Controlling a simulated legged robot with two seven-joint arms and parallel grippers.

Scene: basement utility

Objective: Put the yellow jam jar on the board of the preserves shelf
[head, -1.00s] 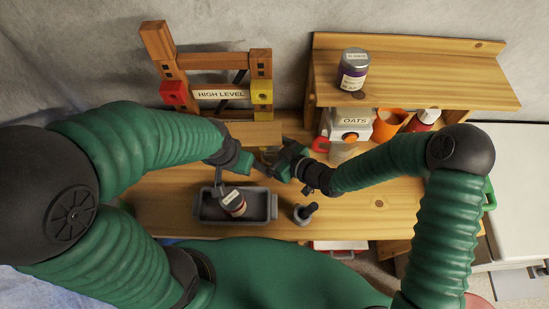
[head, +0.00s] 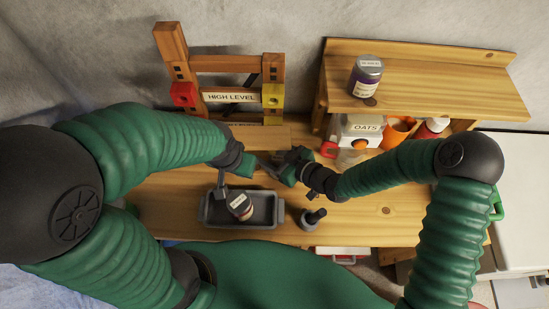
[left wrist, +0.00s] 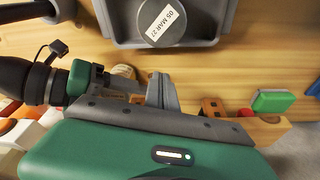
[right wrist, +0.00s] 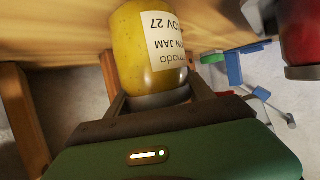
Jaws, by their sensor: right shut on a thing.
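The yellow jam jar (right wrist: 148,45) with a white label fills the middle of the right wrist view. My right gripper (right wrist: 160,100) is shut on it near its grey lid. In the head view my right gripper (head: 283,172) is over the bench near its middle; the jar is not clearly visible there. My left gripper (head: 262,168) is close beside it, and its finger (left wrist: 162,92) shows in the left wrist view; its opening is unclear. A wooden frame carries a "HIGH LEVEL" sign (head: 230,97) and has a board (head: 262,137) low in front. No preserves label is readable.
A grey tray (head: 270,222) holds a dark jar (head: 239,206). A wooden shelf (head: 440,88) at right bears a purple jar (head: 366,76); an oats box (head: 362,128), orange mug (head: 398,130) and red container (head: 432,127) are beneath. A dark item (head: 313,218) stands right of the tray.

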